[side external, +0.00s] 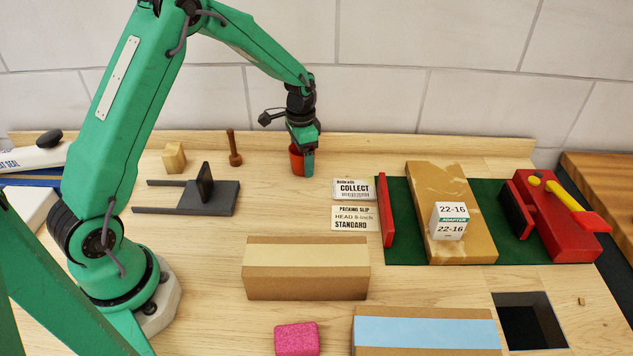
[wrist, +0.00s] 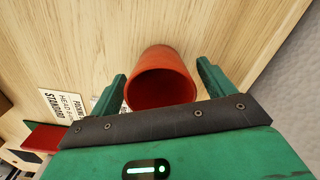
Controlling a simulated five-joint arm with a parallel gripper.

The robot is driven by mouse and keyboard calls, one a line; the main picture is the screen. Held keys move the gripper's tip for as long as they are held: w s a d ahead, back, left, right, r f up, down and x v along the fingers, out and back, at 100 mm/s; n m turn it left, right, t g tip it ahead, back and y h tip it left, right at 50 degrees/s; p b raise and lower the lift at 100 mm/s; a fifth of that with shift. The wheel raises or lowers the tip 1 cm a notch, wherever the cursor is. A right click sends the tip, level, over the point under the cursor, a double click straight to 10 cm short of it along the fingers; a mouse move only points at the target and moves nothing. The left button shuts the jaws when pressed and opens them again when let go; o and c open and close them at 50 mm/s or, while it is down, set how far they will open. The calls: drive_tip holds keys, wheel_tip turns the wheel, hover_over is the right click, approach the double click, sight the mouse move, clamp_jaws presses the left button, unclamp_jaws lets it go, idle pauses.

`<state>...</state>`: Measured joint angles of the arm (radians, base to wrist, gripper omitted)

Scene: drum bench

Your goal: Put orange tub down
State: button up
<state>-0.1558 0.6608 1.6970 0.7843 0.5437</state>
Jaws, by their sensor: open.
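The orange tub (side external: 297,160) stands on the wooden bench toward the back, near the low back ledge. In the wrist view the orange tub (wrist: 160,80) shows its round open mouth, and it looks empty. My gripper (side external: 304,165) is at the tub from above in the side view, partly covering it. In the wrist view my gripper (wrist: 163,83) has its two green fingers apart, one on each side of the tub. A gap shows beside the right finger; the left finger is close to the tub wall.
Left of the tub stand a brown peg (side external: 234,150), a wooden block (side external: 174,158) and a dark grey fixture (side external: 205,193). Printed cards (side external: 354,190) lie to the right, before a green mat (side external: 408,245) with a red vise (side external: 560,225). A cardboard box (side external: 305,268) lies in front.

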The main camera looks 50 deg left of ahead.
wheel_tip(320, 180, up, 12)
drive_tip(key=shift+r, duration=0.15)
idle(0.6)
idle(0.5)
drive_tip(key=s+d+r+n+t, duration=0.2)
drive_tip(key=s+d+r+t, duration=0.15)
drive_tip(key=s+r, duration=0.7)
drive_tip(key=s+d+n+t, duration=0.2)
drive_tip(key=s+d, duration=0.2)
drive_tip(key=s, duration=1.1)
drive_tip(key=shift+s, duration=0.35)
